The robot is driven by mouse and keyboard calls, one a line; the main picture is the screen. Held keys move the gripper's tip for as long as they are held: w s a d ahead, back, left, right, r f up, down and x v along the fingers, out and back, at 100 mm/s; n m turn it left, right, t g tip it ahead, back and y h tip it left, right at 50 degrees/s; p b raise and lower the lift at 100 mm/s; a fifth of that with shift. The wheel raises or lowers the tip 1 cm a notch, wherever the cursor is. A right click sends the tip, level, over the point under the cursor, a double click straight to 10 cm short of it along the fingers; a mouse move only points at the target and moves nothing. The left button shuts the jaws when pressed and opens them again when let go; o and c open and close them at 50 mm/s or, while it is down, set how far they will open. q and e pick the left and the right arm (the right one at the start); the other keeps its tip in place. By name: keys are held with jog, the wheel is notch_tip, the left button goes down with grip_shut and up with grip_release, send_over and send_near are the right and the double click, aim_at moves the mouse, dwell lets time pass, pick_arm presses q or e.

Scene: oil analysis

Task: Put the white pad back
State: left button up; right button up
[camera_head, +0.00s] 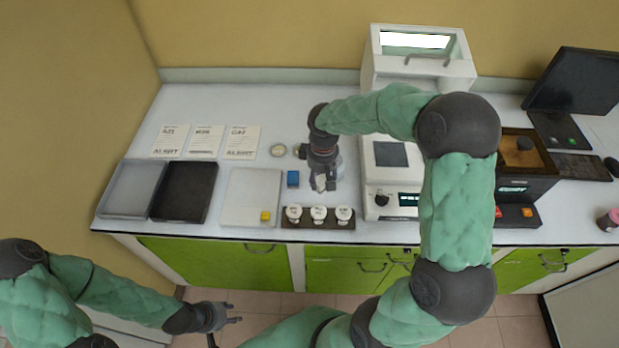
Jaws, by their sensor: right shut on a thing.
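My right gripper (325,184) points down over the bench, just behind the rack of white-capped jars. It is shut on a small whitish piece (319,183), which looks like the white pad; the fingers hide part of it. I cannot tell whether the piece touches the bench. My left gripper (237,312) is open and empty, low in front of the cabinets.
The dark rack (318,225) holds three white-capped jars. A grey tray (134,188) and a black tray (182,192) lie at the left, with three paper sheets (205,142) behind. A white instrument (382,205) stands right of the gripper. Bench behind the white tray is partly clear.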

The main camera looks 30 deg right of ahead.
jog(key=w+f, duration=0.2)
jog(key=w+d+f, duration=0.1)
jog(key=w+f, duration=0.1)
jog(key=w, duration=0.1)
jog(key=w+f+b, duration=0.1)
jog(key=w+f, duration=0.2)
jog(key=shift+w+d, duration=0.1)
jog(key=shift+d, duration=0.2)
jog(key=shift+w+f, duration=0.4)
jog(key=shift+f, duration=0.05)
jog(key=shift+f+b, duration=0.4)
jog(key=shift+f, duration=1.1)
jog(key=shift+f, duration=0.1)
jog(key=o, duration=0.7)
jog(key=shift+f, duration=0.1)
jog(key=o, duration=0.4)
